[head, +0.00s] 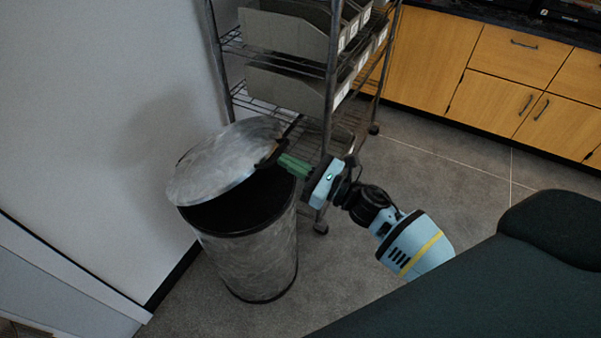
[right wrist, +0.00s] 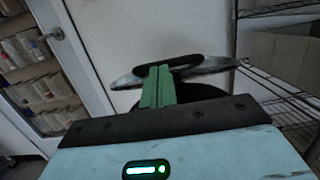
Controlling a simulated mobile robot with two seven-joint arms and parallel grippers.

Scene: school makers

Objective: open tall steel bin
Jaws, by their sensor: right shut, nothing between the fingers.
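The tall steel bin (head: 248,252) stands on the floor by the wall. Its round metal lid (head: 222,160) is tilted up, and a dark gap shows between the lid and the rim. My right gripper (head: 284,163) reaches in from the right with green fingers closed together, at the dark handle on the lid's right edge. In the right wrist view the shut fingers (right wrist: 158,84) overlap the dark handle (right wrist: 172,62), and the lid (right wrist: 212,66) shows edge-on behind them. I cannot tell whether they touch it. My left gripper is not in view.
A wire shelf rack (head: 333,90) with grey bins stands right behind the steel bin. The white wall (head: 110,110) is close on the left. Wooden cabinets (head: 515,75) line the back right. Open floor (head: 440,165) lies between them and my arm.

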